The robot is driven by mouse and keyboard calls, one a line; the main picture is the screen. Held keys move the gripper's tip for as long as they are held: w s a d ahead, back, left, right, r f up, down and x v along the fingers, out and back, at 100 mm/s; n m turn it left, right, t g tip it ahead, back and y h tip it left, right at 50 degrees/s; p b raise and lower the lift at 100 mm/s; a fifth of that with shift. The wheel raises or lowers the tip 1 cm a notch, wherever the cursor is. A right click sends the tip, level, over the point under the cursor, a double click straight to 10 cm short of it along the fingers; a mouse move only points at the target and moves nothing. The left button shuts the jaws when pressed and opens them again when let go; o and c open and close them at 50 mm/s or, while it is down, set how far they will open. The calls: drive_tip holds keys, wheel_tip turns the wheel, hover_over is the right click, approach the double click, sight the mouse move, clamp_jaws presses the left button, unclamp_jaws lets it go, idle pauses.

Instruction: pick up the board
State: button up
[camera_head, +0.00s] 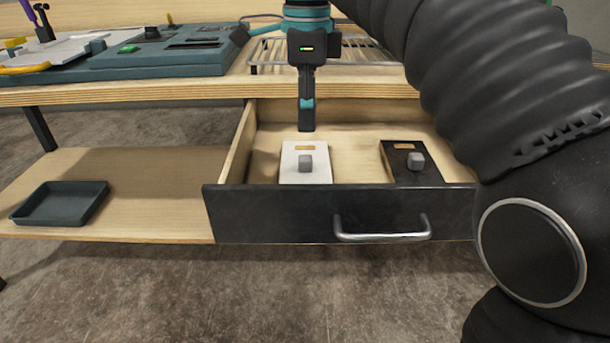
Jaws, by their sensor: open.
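Two boards lie in an open drawer (215,205) under the workbench. The white board (290,174) is on the left, with a grey knob and a small tan label on it. The black board (428,176) is on the right, with the same kind of grey knob and tan label. My gripper (307,128) points down over the drawer, in line with the white board and apparently just behind or above it. It is open and holds nothing. The view is nearly side-on to the fingers, so the gap between them does not show.
The drawer's dark front has a metal handle (382,237). A teal console (150,62) and a wire rack (375,52) stand on the bench top. A dark tray (60,203) sits on the lower shelf at left. My arm hides the right side.

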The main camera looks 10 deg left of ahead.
sight(305, 157)
wheel_tip(305, 157, down, 8)
drive_tip(key=shift+a+f+b, duration=0.1)
drive_tip(key=shift+b, duration=0.75)
clamp_jaws()
